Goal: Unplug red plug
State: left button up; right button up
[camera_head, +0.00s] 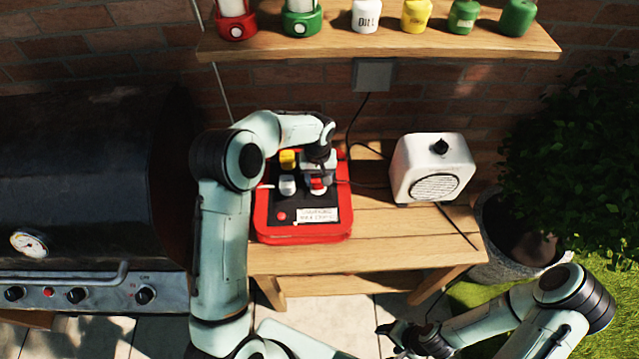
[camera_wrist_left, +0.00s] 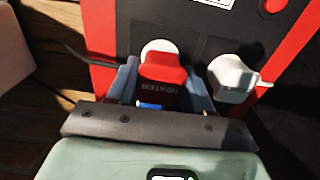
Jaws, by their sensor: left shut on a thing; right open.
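The red plug (camera_wrist_left: 163,78), lettered "HEATER", sits at a round white socket (camera_wrist_left: 160,47) on the red and black power board (camera_head: 300,235). My left gripper (camera_wrist_left: 160,88) is shut on the red plug, with one finger on each side of it. In the head view the red plug (camera_head: 318,183) shows below my left gripper (camera_head: 318,170), partly hidden by it. I cannot tell whether the plug is fully seated. My right gripper (camera_head: 400,338) is open and empty, low in front of the table.
A white plug (camera_wrist_left: 232,78) sits right beside my left gripper. A yellow plug (camera_head: 288,159) is also on the board. A white heater-like box (camera_head: 433,168) stands right on the wooden table (camera_head: 400,225). A grill (camera_head: 90,190) is at left, a shelf (camera_head: 380,42) above.

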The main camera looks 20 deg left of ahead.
aim_at(318, 177)
pick_arm(q)
jog(key=shift+r+p, duration=0.35)
jog(key=shift+r, duration=1.75)
pick_arm(e)
jog(key=shift+w+r, duration=0.5)
jog(key=shift+w, duration=0.15)
pick_arm(q)
jog(key=shift+s, duration=0.1)
pick_arm(e)
jog(key=shift+s, duration=0.1)
